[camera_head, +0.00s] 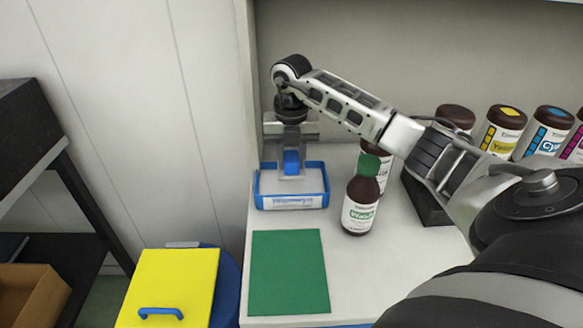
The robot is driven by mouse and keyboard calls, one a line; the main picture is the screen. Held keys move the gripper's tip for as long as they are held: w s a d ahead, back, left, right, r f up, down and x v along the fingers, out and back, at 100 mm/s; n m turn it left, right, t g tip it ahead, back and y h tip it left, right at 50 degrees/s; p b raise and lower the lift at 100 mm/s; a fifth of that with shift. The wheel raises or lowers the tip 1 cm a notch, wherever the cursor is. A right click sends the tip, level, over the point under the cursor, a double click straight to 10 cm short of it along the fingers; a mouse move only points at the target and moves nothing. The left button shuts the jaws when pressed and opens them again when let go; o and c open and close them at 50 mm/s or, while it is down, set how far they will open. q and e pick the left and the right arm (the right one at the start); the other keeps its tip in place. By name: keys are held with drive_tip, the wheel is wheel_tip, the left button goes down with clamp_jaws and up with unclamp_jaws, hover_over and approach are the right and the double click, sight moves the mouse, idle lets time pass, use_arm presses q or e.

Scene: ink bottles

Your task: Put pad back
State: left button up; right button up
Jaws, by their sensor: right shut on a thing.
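My right gripper (291,172) points down over a blue-rimmed white tray (258,188) at the back left of the white counter. It is shut on a small blue block (291,157), which seems to be the pad's handle. The lower part of the pad is hard to make out inside the tray, so I cannot tell whether it rests on the tray floor. The tray has a white label on its front. My left gripper is not in view.
A green sheet (289,272) lies in front of the tray. A green-capped brown bottle (360,205) stands right of it, with another behind. Several ink bottles (503,130) stand at the back right. A yellow panel with a blue handle (172,285) is at lower left.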

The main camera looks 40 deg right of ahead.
sight(292, 169)
drive_tip(key=shift+f, duration=1.6)
drive_tip(key=shift+f, duration=0.2)
drive_tip(key=o, duration=0.9)
drive_tip(key=shift+o, duration=0.2)
wheel_tip(292, 169, up, 12)
drive_tip(key=shift+r, duration=0.25)
drive_tip(key=shift+f, duration=0.1)
